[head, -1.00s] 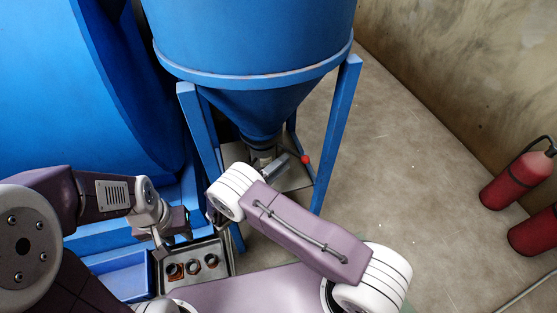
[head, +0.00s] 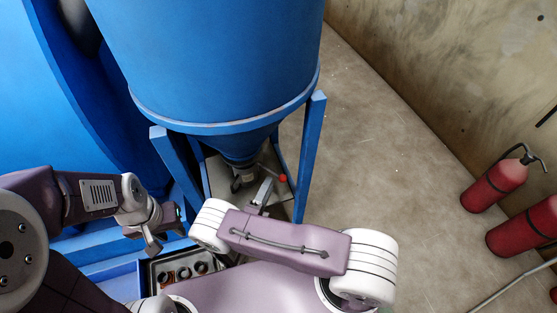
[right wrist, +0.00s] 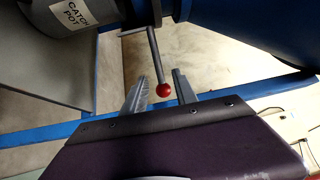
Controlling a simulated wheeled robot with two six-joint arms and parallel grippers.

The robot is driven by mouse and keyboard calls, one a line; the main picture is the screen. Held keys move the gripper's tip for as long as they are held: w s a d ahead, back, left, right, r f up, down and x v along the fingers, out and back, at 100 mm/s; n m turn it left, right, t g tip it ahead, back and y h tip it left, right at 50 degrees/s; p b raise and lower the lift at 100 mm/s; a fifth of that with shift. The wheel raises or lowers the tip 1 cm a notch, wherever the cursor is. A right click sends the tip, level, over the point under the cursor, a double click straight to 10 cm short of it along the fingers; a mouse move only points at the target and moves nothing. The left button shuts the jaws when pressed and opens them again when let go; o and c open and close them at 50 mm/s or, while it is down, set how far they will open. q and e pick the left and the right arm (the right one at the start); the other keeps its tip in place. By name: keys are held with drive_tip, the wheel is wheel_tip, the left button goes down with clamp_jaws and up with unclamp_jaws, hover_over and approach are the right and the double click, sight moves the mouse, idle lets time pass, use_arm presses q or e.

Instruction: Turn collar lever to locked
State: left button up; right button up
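The collar lever (right wrist: 155,58) is a thin grey rod with a red ball knob (right wrist: 163,90), below the cone of the blue hopper. The red knob also shows in the head view (head: 282,178). My right gripper (right wrist: 160,88) is open, with one finger on each side of the knob in the right wrist view. I cannot tell whether either finger touches it. In the head view, my right arm hides part of this gripper (head: 264,190). My left gripper (head: 165,230) is over the parts tray, away from the lever; its finger opening is unclear.
The blue hopper (head: 215,60) stands on blue legs (head: 308,150) close around the lever. A grey pot labelled "CATCH POT" (right wrist: 75,14) is beside it. A tray (head: 152,272) holds several dark rings at the lower left. Red fire extinguishers (head: 495,185) stand by the right wall.

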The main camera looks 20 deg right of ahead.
drive_tip(key=b+x, duration=0.1)
drive_tip(key=x, duration=0.8)
clamp_jaws()
drive_tip(key=shift+f, duration=0.1)
idle(1.0)
